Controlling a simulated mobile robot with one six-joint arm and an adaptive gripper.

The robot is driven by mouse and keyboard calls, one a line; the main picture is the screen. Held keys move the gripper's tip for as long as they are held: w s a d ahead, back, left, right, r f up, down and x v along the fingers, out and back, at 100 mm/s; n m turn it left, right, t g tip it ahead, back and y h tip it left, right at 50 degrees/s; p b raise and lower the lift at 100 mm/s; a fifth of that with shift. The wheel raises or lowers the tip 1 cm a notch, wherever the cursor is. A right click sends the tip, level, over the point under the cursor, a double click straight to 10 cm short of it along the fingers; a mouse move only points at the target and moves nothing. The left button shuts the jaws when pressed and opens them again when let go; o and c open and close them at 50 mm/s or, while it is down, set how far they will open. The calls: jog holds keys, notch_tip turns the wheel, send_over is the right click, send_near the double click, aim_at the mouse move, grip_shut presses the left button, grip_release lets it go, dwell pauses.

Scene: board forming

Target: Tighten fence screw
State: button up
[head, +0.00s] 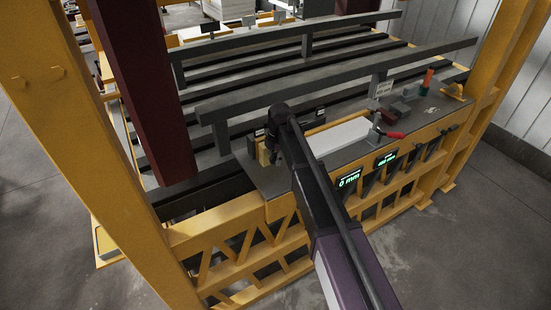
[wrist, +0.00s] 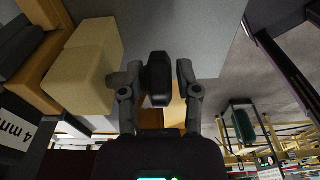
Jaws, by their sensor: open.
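A dark, thick knob, which looks like the fence screw (wrist: 158,79), stands between the two fingers of my gripper (wrist: 157,76) in the wrist view. The fingers are open, one on each side of it, with a narrow gap to each finger. In the head view my gripper (head: 271,152) is at the left end of the grey worktop, near the front edge. The knob cannot be made out there, as my arm covers that spot. A pale yellow block (wrist: 91,57) sits left of the fingers in the wrist view.
A white slab (head: 340,135) lies right of my arm. A red-handled clamp (head: 395,134) and an orange cylinder (head: 427,79) stand farther right. A green display (head: 349,179) reads 0 mm; another display (head: 386,159) is beside it. A dark red post (head: 150,90) and yellow frame flank the left.

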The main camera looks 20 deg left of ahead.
jog(key=shift+s, duration=0.1)
jog(key=shift+t+h, duration=0.3)
jog(key=shift+t, duration=0.1)
jog(key=shift+r+p, duration=0.6)
notch_tip(320, 180, up, 13)
jog(key=p, duration=1.2)
jog(key=shift+f+p, duration=0.15)
jog(key=shift+p, duration=0.2)
